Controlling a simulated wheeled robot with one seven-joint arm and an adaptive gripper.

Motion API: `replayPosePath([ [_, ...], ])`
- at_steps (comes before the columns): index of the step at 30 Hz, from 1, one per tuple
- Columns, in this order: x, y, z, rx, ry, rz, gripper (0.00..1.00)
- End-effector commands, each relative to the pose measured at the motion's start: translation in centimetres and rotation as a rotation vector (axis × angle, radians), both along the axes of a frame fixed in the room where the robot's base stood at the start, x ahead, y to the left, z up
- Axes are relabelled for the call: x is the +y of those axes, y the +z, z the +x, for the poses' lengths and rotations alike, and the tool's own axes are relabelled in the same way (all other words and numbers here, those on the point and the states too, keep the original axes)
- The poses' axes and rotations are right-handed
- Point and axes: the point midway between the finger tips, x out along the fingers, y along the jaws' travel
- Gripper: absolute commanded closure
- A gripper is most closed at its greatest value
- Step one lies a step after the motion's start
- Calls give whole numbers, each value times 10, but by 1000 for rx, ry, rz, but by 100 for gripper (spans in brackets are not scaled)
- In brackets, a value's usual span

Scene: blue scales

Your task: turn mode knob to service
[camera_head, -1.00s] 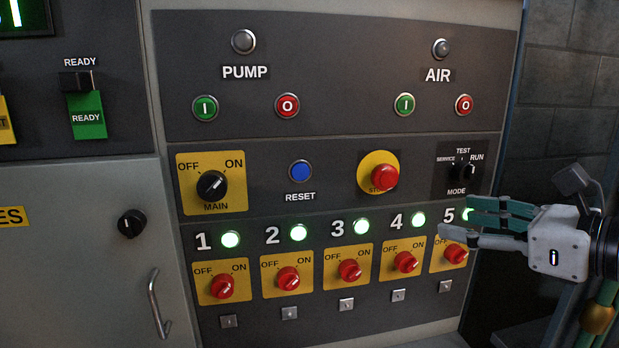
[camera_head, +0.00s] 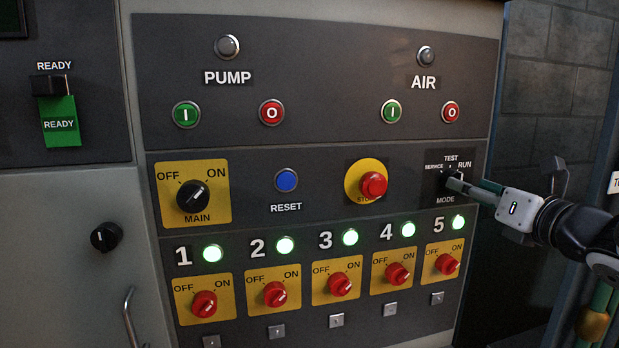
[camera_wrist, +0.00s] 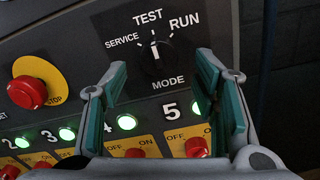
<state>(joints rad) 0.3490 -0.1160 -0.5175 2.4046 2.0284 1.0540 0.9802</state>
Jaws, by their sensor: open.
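The black mode knob (camera_wrist: 160,58) sits on a dark panel with SERVICE at left, TEST at top and RUN at right. In the head view the knob (camera_head: 449,178) is partly covered by a fingertip. My gripper (camera_wrist: 162,78) is open, with its green-padded fingers spread on either side of the knob's line and nothing between them. In the head view my gripper (camera_head: 460,184) reaches the mode panel from the right; contact with the knob cannot be told.
The red stop button (camera_head: 373,185) on its yellow disc is left of the mode knob. The lit number 5 lamp (camera_head: 458,222) and its red switch (camera_head: 446,264) are just below. The AIR buttons (camera_head: 450,112) are above. Dark free space lies right of the cabinet.

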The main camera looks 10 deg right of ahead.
Motion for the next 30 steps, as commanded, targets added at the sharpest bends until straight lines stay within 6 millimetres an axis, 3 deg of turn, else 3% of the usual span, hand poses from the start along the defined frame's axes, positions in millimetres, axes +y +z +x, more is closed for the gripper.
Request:
replayPosePath([
  [7, 1, 0, 29, 1, 0, -2, 46],
  [18, 2, 0, 34, 0, 1, -2, 46],
  [25, 2, 0, 33, 0, 1, -1, 94],
  [30, 2, 0, 33, 0, 1, -4, 94],
])
